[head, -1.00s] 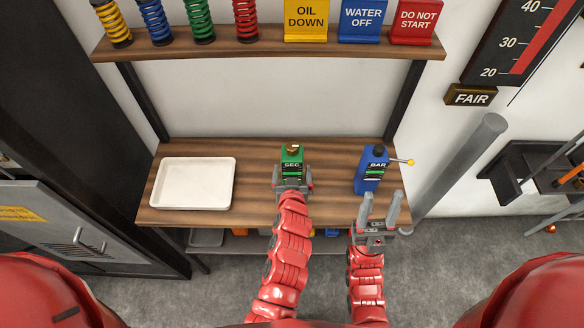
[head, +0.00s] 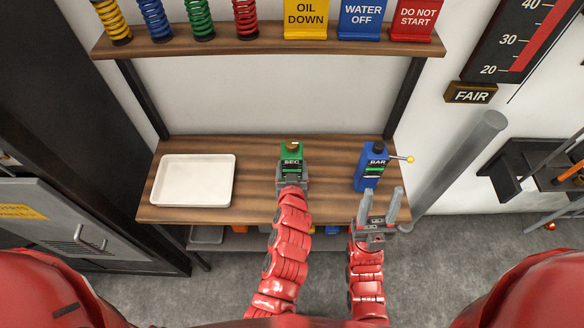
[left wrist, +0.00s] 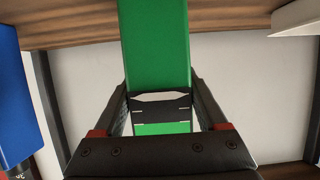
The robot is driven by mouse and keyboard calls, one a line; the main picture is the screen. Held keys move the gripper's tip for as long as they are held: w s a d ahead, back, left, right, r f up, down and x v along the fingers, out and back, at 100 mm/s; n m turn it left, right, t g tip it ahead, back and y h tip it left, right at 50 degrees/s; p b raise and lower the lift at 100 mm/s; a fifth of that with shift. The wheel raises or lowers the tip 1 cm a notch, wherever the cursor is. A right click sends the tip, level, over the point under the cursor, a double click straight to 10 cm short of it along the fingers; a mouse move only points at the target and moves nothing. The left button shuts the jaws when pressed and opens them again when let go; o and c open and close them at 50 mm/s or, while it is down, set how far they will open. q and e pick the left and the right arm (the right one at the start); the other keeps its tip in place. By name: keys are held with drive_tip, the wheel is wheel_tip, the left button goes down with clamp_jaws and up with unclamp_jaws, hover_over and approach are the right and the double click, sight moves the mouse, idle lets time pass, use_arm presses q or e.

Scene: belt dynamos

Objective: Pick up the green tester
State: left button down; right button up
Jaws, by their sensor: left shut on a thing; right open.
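The green tester (head: 291,152), marked SEC with a brown-gold knob on top, is at the middle of the wooden table. My left gripper (head: 291,176) is shut on its lower part from the front. In the left wrist view the green tester (left wrist: 155,45) stands between the two dark fingers (left wrist: 160,105). Whether its base touches the table cannot be told. My right gripper (head: 379,207) is open and empty, with fingers pointing up, at the table's front right edge.
A blue tester (head: 370,168) marked BAR, with a yellow-tipped lever, stands to the right on the table (head: 255,205). A white tray (head: 230,184) lies at the left. A shelf (head: 270,49) with coloured springs and signs hangs above.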

use_arm(q)
drive_tip(key=shift+r, duration=0.1)
wheel_tip(320, 180, up, 3)
drive_tip(key=shift+r+b, duration=0.1)
drive_tip(key=shift+b, duration=0.55)
drive_tip(key=s+b, duration=0.2)
drive_tip(key=s, duration=0.3)
drive_tip(key=shift+s+r, duration=0.15)
drive_tip(key=shift+s, duration=0.15)
approach(292, 172)
drive_tip(key=s+f, duration=0.1)
drive_tip(key=s, duration=0.1)
drive_tip(key=shift+s+f, duration=0.2)
drive_tip(key=shift+s, duration=0.65)
drive_tip(key=shift+w+b, duration=0.1)
drive_tip(key=shift+b, duration=0.2)
